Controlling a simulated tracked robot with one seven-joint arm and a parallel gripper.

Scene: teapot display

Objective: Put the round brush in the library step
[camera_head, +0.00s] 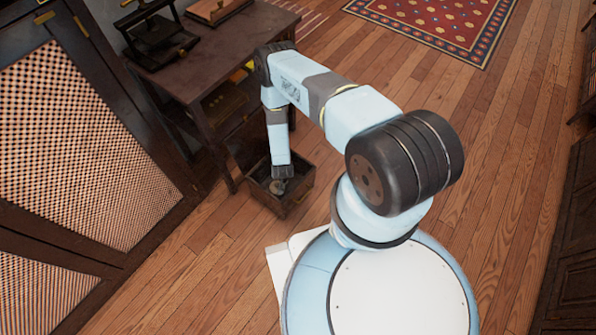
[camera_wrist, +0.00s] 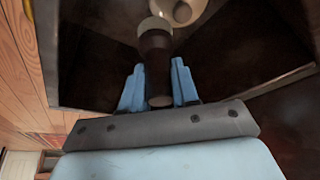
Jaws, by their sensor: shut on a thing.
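An open dark wooden box, which looks like the library step (camera_head: 298,196), stands on the floor beside the table. My gripper (camera_head: 281,172) points down into its opening. In the wrist view my gripper (camera_wrist: 158,82) is shut on the dark brown handle of the round brush (camera_wrist: 155,50), with one blue finger on each side. The brush's pale end points away from the gripper. The dark walls of the library step (camera_wrist: 90,55) surround it there. A whitish rounded thing (camera_wrist: 190,12) shows beyond the brush, partly cut off by the frame. I cannot tell whether the brush touches the bottom.
A dark wooden table (camera_head: 188,68) stands just behind the box, with a black press-like device (camera_head: 155,38) on it. A cabinet with lattice doors (camera_head: 80,150) is at the left. A red patterned rug (camera_head: 440,22) lies at the back.

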